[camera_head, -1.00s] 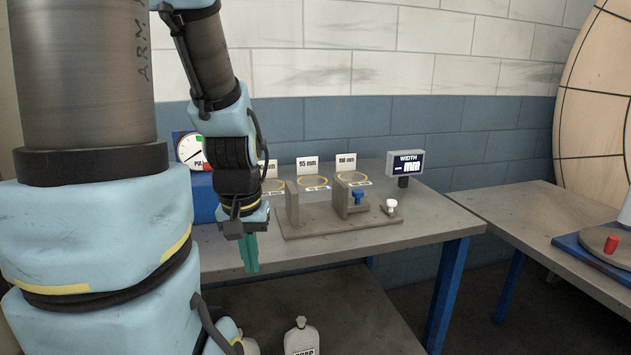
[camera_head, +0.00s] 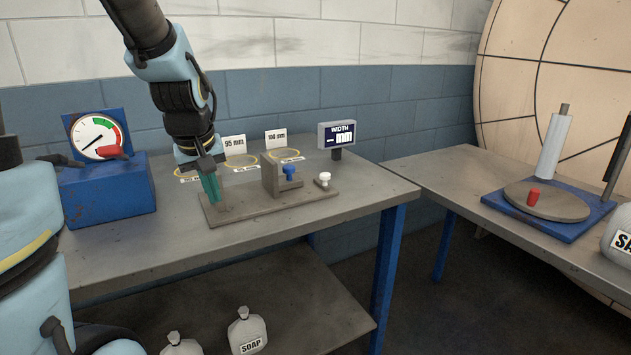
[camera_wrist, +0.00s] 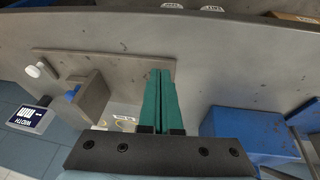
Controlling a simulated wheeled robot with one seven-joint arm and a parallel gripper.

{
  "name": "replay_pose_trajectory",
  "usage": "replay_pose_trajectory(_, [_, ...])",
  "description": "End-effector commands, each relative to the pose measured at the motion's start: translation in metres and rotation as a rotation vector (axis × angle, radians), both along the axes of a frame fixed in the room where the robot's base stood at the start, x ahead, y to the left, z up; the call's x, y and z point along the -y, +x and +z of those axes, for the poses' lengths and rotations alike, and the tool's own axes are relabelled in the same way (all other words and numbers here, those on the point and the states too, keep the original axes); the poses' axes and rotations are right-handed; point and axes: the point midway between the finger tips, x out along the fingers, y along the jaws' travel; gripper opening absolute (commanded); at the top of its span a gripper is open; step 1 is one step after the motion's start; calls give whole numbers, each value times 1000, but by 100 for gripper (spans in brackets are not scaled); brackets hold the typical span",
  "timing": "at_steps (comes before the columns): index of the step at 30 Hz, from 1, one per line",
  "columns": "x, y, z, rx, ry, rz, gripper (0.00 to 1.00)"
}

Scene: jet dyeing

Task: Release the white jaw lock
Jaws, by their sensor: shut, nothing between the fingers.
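The white jaw lock (camera_head: 323,180) is a small white knob at the right end of a grey fixture plate (camera_head: 250,208) on the table. It also shows in the wrist view (camera_wrist: 40,70), at the upper left. A blue knob (camera_head: 289,172) sits on the grey jaw block (camera_head: 270,180) to its left. My gripper (camera_head: 212,190) has teal fingers pointing down over the left end of the plate, shut with nothing between them. It is well to the left of the white knob, and the fingers hide part of the plate's left end.
A width display (camera_head: 337,136) reading "- mm" stands behind the white knob. A blue gauge box (camera_head: 105,185) with a red handle is at left. Yellow rings with size cards lie behind the fixture. The table front is clear.

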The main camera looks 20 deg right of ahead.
Motion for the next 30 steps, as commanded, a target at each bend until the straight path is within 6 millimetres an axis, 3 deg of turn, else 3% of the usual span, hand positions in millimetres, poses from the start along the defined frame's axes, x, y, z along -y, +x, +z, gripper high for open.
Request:
replay_pose_trajectory(1, [35,12,1,34,-39,2,0])
replay_pose_trajectory(3, [76,23,12,67,-99,24,0])
replay_pose_trajectory(6, [127,29,28,98,-177,49,0])
replay_pose_trajectory(10, [171,30,44,117,-251,74,0])
replay_pose_trajectory(15, [190,29,53,122,-287,88,0])
replay_pose_trajectory(25, [190,29,52,121,-285,88,0])
replay_pose_trajectory(30, [195,36,39,119,-283,88,0])
